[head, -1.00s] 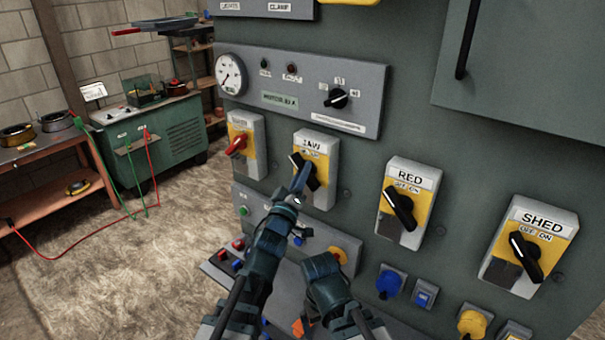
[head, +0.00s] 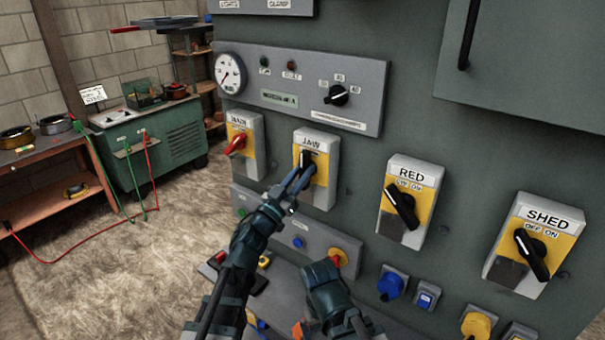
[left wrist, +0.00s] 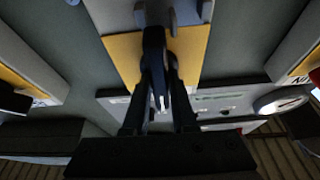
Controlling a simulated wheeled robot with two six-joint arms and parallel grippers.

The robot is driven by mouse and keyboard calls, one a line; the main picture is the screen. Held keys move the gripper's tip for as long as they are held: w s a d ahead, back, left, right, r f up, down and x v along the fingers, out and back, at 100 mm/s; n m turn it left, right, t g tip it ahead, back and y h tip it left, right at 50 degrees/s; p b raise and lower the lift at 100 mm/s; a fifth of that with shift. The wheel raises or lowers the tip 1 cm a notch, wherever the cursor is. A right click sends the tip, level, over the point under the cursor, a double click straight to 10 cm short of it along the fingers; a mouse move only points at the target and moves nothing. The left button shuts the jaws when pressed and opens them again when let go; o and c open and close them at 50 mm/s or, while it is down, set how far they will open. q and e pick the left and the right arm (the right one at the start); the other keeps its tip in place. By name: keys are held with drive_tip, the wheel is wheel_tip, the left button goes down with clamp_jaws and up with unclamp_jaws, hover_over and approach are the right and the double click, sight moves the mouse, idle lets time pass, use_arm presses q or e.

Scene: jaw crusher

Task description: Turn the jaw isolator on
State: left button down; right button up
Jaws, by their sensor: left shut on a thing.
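The jaw isolator is a grey box with a yellow plate labelled JAW (head: 321,166) on the green panel. Its black handle (head: 306,158) stands about upright. My left gripper (head: 300,182) is shut on the handle from below and in front. In the left wrist view the two dark fingers (left wrist: 160,95) lie on either side of the black handle (left wrist: 155,50), over the yellow plate (left wrist: 190,55). The OFF and ON marks are not readable here. My right gripper (head: 326,280) is low in front of the panel, and its fingertips are not clear.
A red-handled isolator (head: 237,146) is to the left. The RED isolator (head: 404,208) and SHED isolator (head: 532,252) are to the right, handles slanted. A gauge panel (head: 300,95) is above; a button strip (head: 318,240) is below. A workbench (head: 55,185) stands far left.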

use_arm(q)
drive_tip(key=m+g+h, duration=0.1)
drive_tip(key=m, duration=0.2)
drive_tip(key=m+g+h+p, duration=0.1)
drive_tip(key=m, duration=0.2)
drive_tip(key=shift+w+r+m+g+h, duration=0.1)
drive_tip(key=shift+r+m+g+h, duration=0.05)
drive_tip(key=shift+m+g+h, duration=0.2)
drive_tip(key=shift+m+g+h+p, duration=0.3)
drive_tip(key=shift+m+g, duration=0.35)
drive_tip(key=shift+m, duration=0.7)
drive_tip(key=shift+m+g+h+p, duration=0.15)
drive_tip(key=shift+m+g+p, duration=0.35)
drive_tip(key=shift+m, duration=1.1)
drive_tip(key=c, duration=0.7)
unclamp_jaws()
drive_tip(key=shift+b+v, duration=2)
drive_tip(key=shift+v, duration=5.05)
